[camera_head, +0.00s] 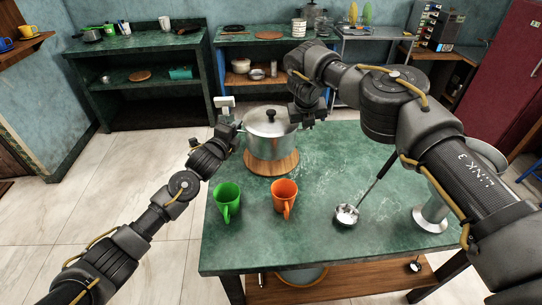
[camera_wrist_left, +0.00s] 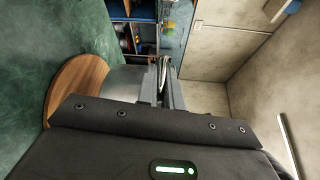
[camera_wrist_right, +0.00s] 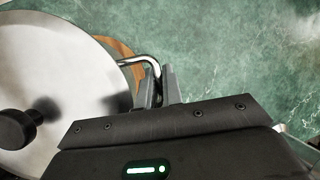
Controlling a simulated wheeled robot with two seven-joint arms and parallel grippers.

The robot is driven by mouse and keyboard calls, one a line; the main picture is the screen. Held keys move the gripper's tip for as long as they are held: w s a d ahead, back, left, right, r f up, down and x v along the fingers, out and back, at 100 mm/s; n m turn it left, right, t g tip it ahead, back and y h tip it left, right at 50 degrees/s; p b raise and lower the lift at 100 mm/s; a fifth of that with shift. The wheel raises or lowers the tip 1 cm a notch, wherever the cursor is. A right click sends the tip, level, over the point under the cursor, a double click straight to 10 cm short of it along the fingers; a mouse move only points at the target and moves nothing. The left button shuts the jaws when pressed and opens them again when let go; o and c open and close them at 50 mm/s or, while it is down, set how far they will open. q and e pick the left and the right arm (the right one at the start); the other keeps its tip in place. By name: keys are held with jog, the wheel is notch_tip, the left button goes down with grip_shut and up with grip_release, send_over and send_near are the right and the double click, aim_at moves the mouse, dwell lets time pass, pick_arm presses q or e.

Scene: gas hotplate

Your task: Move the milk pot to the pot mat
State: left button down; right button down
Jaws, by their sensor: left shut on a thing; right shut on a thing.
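The milk pot (camera_head: 270,146) is a silver pot with a lid and a black knob. In the head view it is upright over the round wooden pot mat (camera_head: 272,167); I cannot tell whether its base touches the mat. My left gripper (camera_head: 238,128) is shut on the pot's left handle; the wrist view (camera_wrist_left: 163,85) shows the jaws at the handle. My right gripper (camera_head: 300,118) is shut on the right handle; the right wrist view shows the handle (camera_wrist_right: 140,60) between the jaws, with the lid (camera_wrist_right: 60,80) beside it. The mat's edge (camera_wrist_left: 75,80) shows in the left wrist view.
A green mug (camera_head: 227,198) and an orange mug (camera_head: 284,195) stand in front of the mat. A ladle (camera_head: 346,214) lies to the right, near a silver stand (camera_head: 430,215). The green table (camera_head: 320,240) is clear between them and its front edge.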

pick_arm(q)
jog(key=shift+d, duration=0.1)
pick_arm(e)
jog(key=shift+a, duration=0.1)
